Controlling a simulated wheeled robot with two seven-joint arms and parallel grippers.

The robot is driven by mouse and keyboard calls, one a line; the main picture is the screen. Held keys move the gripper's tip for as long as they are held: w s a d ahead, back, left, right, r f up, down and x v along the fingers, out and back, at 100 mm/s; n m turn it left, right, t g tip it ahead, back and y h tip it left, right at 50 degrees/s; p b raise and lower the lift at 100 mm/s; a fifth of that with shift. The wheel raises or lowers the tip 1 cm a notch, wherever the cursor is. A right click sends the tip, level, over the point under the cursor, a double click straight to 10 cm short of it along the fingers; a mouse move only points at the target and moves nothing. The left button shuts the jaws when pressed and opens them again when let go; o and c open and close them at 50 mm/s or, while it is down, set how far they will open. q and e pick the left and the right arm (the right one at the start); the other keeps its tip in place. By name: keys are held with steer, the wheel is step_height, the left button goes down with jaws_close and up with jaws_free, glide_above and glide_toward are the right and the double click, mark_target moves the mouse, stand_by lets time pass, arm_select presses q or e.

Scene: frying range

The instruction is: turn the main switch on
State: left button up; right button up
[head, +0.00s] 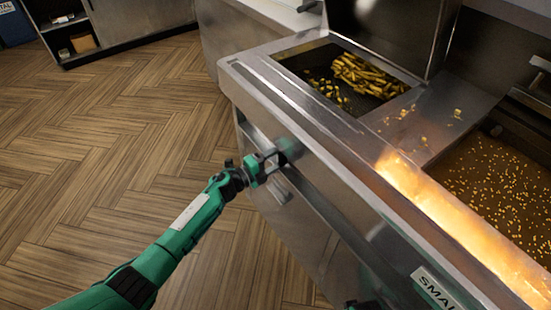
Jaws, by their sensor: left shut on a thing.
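My left gripper (272,162) is at the front panel of the steel frying range (340,165), at its left part. It is shut on a small dark part at the panel, which looks like the main switch (291,147). The fingers cover most of this part, so I cannot tell whether it stands at on or off. My right gripper is not recognisable in view.
Fries lie in a sunken steel tray (290,66) on the range top. Hot oil (490,190) with many crumbs fills the vat at right, and a bright glow lies along the front ledge. The wooden floor (110,140) at left is clear.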

arm_select(q)
steer(key=o, duration=1)
steer(key=shift+s+f, duration=0.1)
steer(key=shift+f, duration=0.1)
